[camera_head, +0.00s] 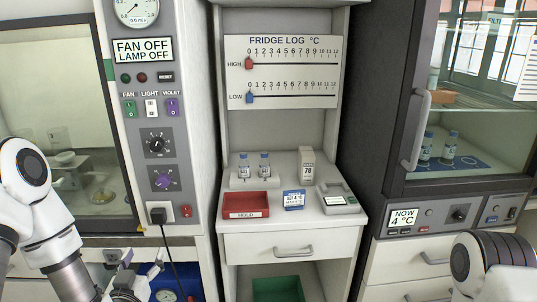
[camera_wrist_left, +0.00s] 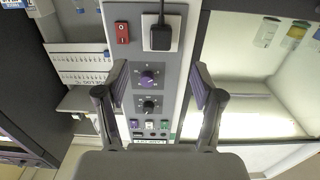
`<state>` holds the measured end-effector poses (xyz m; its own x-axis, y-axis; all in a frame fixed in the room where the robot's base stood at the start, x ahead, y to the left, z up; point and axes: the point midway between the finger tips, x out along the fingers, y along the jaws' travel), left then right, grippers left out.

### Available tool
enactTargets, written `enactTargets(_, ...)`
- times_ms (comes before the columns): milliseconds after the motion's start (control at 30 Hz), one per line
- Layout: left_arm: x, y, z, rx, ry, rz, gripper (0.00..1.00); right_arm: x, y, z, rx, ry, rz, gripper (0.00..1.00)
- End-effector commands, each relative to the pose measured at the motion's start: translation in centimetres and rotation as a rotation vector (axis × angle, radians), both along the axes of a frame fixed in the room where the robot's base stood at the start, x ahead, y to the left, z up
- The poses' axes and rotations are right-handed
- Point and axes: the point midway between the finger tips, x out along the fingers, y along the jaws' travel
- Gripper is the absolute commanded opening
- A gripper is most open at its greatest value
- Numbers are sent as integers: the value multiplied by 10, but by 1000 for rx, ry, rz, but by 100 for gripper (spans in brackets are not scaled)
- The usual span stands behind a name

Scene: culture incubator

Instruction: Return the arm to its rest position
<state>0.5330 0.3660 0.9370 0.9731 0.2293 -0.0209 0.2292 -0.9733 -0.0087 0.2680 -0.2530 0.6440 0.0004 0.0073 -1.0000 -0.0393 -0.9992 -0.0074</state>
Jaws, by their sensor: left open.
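My left gripper (camera_head: 139,266) is at the bottom left of the head view, low in front of the cabinet with the control panel. In the left wrist view its two fingers (camera_wrist_left: 160,84) are spread wide with nothing between them. The control panel (camera_wrist_left: 168,95) with its purple and black knobs shows behind the gap, apart from the fingers. My left arm (camera_head: 40,205) reaches down from the left edge. Part of my right arm (camera_head: 490,262) shows at the bottom right; its gripper is out of view.
A black plug (camera_head: 158,215) and its hanging cord are near my left gripper. The middle counter holds a red tray (camera_head: 246,204), two vials (camera_head: 254,166), a blue sign (camera_head: 293,200) and a grey device (camera_head: 339,200). A glass-door fridge (camera_head: 468,120) stands right. A blue tray (camera_head: 172,285) lies low left.

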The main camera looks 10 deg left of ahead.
Motion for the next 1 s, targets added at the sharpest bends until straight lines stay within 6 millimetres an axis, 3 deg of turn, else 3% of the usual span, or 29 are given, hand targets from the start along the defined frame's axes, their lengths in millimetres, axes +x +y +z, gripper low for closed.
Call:
enactTargets(133,-17,-39,-66,61,181,-107,68,0,0,4,0,0,0,40)
enactTargets(233,-49,-72,-140,61,443,-205,68,0,0,6,0,0,0,40)
enactTargets(300,-84,-92,-190,34,661,-258,68,0,0,8,0,0,0,40)
enactTargets(367,-122,-104,-228,2,855,-285,68,0,0,8,0,0,0,40)
enactTargets(400,-149,-110,-249,-23,987,-293,68,0,0,9,0,0,0,40)
enactTargets(467,-190,-115,-271,-67,1178,-280,68,0,0,9,0,0,0,40)
enactTargets(500,-211,-116,-278,-98,1284,-259,68,0,0,9,0,0,0,40)
enactTargets(600,-248,-113,-285,-176,1461,-191,68,0,0,8,0,0,0,40)
enactTargets(667,-260,-113,-285,-203,1516,-166,68,0,0,8,0,0,0,40)
enactTargets(1000,-265,-113,-285,-223,1538,-149,68,0,0,8,0,0,0,40)
